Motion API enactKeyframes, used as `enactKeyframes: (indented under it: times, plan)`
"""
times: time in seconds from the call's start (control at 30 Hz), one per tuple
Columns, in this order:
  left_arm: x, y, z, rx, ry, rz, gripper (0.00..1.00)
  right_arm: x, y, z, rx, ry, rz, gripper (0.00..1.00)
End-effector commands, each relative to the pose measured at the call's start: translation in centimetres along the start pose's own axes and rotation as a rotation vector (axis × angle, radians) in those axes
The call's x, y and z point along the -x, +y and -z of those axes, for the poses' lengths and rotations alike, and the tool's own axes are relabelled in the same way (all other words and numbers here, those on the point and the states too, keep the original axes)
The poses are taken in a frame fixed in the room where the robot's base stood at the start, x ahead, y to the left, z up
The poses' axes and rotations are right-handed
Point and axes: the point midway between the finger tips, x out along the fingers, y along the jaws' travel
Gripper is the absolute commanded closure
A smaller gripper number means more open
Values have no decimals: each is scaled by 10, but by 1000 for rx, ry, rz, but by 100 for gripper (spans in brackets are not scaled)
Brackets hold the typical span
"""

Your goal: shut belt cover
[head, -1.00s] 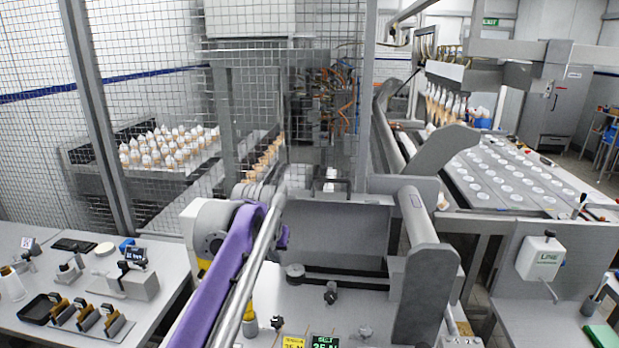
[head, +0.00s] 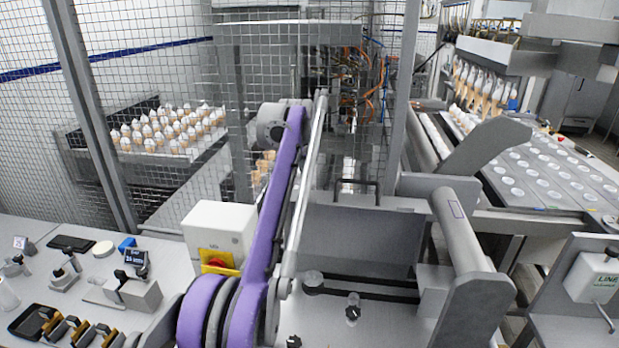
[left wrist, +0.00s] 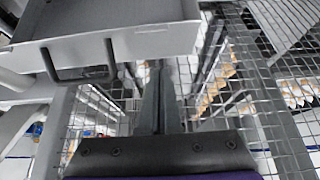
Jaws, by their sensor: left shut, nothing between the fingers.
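The belt cover (head: 360,235) is a grey panel at the middle of the machine, with a black handle (head: 358,183) on its upper edge. It appears raised, with a dark slot below it, but I cannot tell its exact angle. In the left wrist view the light grey cover (left wrist: 125,42) is at upper left, with its black handle (left wrist: 80,76) hanging below. My left gripper (left wrist: 161,72) is shut and empty, to the right of the handle and apart from it. In the head view my purple left arm reaches up beside the cover; its jaws cannot be made out. My right gripper is out of view.
A wire mesh fence (head: 150,90) stands behind and left. A white box with a red knob (head: 217,255) is left of my arm. A grey roller bracket (head: 478,275) stands right of the cover. A bench (head: 60,285) with small tools is at lower left.

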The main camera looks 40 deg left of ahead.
Motion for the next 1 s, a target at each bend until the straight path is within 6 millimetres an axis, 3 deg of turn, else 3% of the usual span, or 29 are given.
enactKeyframes:
  times: [0.43, 0.7, 1.0]
  plan:
    - [-90, 0, -2, -1, -1, 0, 100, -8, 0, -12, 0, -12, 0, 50]
    - [-69, 0, -25, -1, -2, 0, 100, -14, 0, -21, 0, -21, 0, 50]
    - [-61, 0, -32, -1, 0, 0, 100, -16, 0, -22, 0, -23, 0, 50]
